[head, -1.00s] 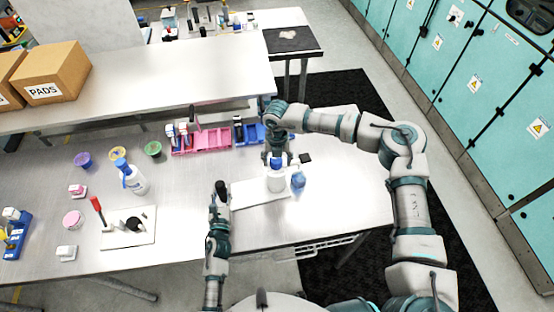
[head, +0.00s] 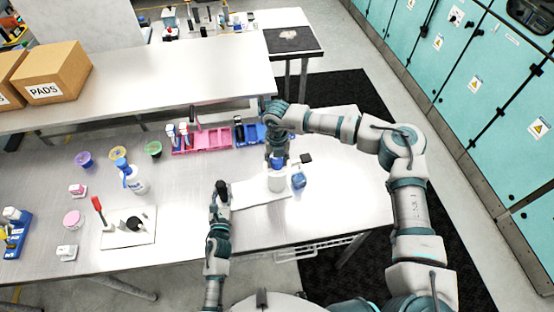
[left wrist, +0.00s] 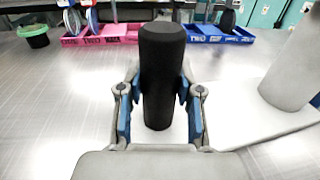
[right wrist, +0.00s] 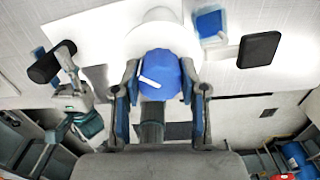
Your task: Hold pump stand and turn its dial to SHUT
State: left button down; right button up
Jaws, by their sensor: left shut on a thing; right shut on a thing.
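The pump stand has a white base plate (head: 258,194), a black upright post, and a white cylinder (head: 276,183) topped by a blue dial. My left gripper (head: 222,190) is shut around the black post (left wrist: 160,80), which stands upright between its fingers in the left wrist view. My right gripper (head: 277,160) comes down from above and is shut on the blue dial (right wrist: 160,76). A white pointer bar on the dial lies slantwise between the fingers in the right wrist view. No SHUT mark is readable.
A blue item (head: 298,180) stands close to the cylinder's right, and a small black plate (head: 306,158) lies behind it. Pink (head: 205,142) and blue (head: 250,134) bins are at the back. A white bottle (head: 136,180) and another white plate (head: 140,238) stand left.

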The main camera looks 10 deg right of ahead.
aim_at(278, 159)
pick_arm(q)
jog(key=shift+a+f, duration=0.2)
jog(key=shift+a, duration=0.1)
pick_arm(e)
jog(key=n, duration=0.7)
jog(key=shift+d+f, duration=0.15)
jog(key=shift+d, duration=0.1)
jog(key=n, duration=0.4)
jog(key=shift+d, duration=0.1)
jog(key=shift+n, duration=1.7)
jog(key=o, duration=1.2)
jog(key=shift+c, duration=0.2)
pick_arm(q)
jog(key=shift+d, duration=0.1)
pick_arm(e)
jog(key=shift+w, duration=0.1)
jog(key=shift+a, duration=0.2)
jog(key=shift+r, duration=0.4)
pick_arm(q)
jog(key=shift+d, duration=0.15)
pick_arm(e)
notch_tip(278, 159, up, 11)
